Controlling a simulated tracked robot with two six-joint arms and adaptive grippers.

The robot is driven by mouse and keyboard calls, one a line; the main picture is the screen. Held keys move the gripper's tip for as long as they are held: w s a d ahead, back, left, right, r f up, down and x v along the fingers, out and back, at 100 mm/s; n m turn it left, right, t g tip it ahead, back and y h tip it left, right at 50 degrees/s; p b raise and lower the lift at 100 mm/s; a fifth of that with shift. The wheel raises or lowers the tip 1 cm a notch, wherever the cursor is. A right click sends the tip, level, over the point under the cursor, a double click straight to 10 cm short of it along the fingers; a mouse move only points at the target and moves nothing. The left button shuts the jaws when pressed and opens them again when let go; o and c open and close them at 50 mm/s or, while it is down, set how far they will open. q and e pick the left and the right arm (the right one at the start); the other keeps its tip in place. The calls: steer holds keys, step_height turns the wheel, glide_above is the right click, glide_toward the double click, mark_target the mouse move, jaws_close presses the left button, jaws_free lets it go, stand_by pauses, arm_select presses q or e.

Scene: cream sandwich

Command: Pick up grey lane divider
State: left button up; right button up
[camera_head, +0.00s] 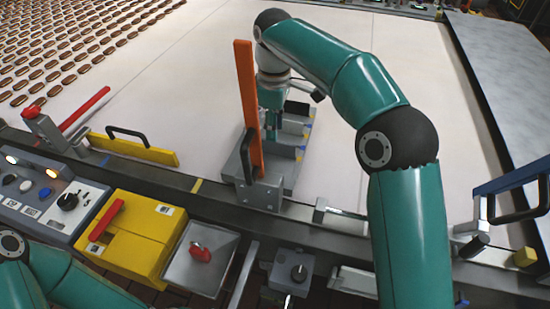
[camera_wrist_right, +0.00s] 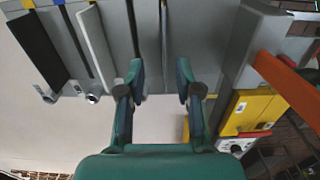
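A grey rack (camera_head: 236,165) stands on the near edge of the pale belt in the head view, with slotted plates on it. My right gripper (camera_head: 272,120) is over the rack, partly hidden behind an orange upright bar. In the right wrist view my right gripper (camera_wrist_right: 160,75) is open, its two fingers apart. A thin grey upright edge, perhaps the grey lane divider (camera_wrist_right: 163,40), shows between and beyond the fingers. A wider light grey plate (camera_wrist_right: 98,42) and a black plate (camera_wrist_right: 36,48) stand left of them. My left gripper is out of view; only part of that arm shows at lower left.
The orange bar (camera_head: 249,110) rises close beside the right gripper. A yellow divider with black handle (camera_head: 135,149) lies at left on the rail. A yellow box (camera_head: 135,235) and red-knobbed tray (camera_head: 200,258) are in front. Rows of cream sandwiches (camera_head: 60,45) fill the far left belt.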

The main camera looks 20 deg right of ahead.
mark_target(274, 144)
steer(key=shift+s+a+f, duration=0.1)
steer(key=shift+s+f, duration=0.05)
steer(key=shift+f, duration=1.2)
steer(key=shift+s+f, duration=0.1)
steer(key=shift+f, duration=1.2)
jaws_close()
